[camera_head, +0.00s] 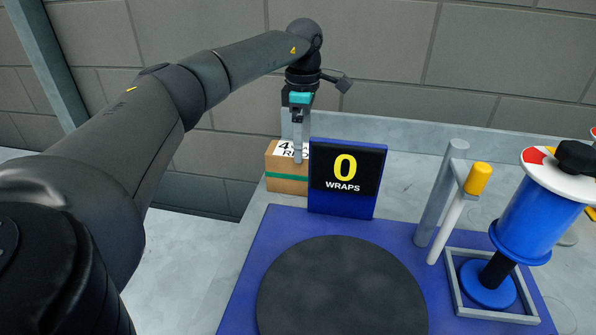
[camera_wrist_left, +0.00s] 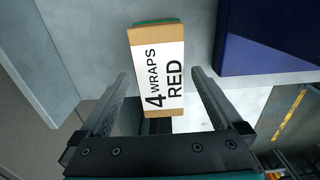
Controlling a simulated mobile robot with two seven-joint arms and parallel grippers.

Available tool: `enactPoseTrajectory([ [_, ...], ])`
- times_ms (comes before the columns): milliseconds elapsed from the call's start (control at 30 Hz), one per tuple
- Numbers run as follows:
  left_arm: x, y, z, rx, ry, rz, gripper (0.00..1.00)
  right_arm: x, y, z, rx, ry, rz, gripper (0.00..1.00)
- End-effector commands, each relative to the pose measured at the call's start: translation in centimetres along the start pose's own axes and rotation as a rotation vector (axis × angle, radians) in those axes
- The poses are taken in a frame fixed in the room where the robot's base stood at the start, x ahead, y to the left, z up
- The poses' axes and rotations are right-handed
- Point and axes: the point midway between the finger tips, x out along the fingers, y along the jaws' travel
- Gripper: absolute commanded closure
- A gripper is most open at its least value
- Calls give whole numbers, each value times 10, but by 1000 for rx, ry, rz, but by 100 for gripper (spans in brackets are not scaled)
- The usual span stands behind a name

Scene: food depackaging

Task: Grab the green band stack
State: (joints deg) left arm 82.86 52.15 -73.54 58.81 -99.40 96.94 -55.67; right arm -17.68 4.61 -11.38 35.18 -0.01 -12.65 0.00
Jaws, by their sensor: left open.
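The green band stack is a brown cardboard block (camera_head: 287,184) with a green band around it and a white label on top. It stands behind the blue platform, left of the sign. In the left wrist view the block (camera_wrist_left: 148,36) shows its label, "4 WRAPS RED", with a bit of green at the far end. My left gripper (camera_head: 299,157) points down over the block and is open. In the left wrist view its two fingers (camera_wrist_left: 160,75) lie either side of the block, with gaps; I cannot tell how far above it they are. My right gripper is not visible.
A sign reading "0 WRAPS" (camera_head: 345,200) stands close right of the block. A dark round turntable (camera_head: 340,290) sits on the blue platform (camera_head: 250,290). A blue roll (camera_head: 535,220) and a yellow-topped post (camera_head: 478,178) stand at right. A wall is behind.

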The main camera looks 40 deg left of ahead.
Motion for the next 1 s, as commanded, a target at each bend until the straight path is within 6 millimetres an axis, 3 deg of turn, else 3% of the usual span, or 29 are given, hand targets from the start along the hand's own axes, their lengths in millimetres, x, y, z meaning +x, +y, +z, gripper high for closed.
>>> enactPoseTrajectory([
  [267, 22, 0, -4, -1, 1, -2, 0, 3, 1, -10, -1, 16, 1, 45],
  [533, 59, -1, -12, 0, 0, -1, 0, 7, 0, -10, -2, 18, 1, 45],
  [833, 65, -1, -12, 0, 0, 0, 0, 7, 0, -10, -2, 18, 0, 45],
  [1000, 65, -1, -12, 0, 0, 0, 17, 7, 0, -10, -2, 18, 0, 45],
])
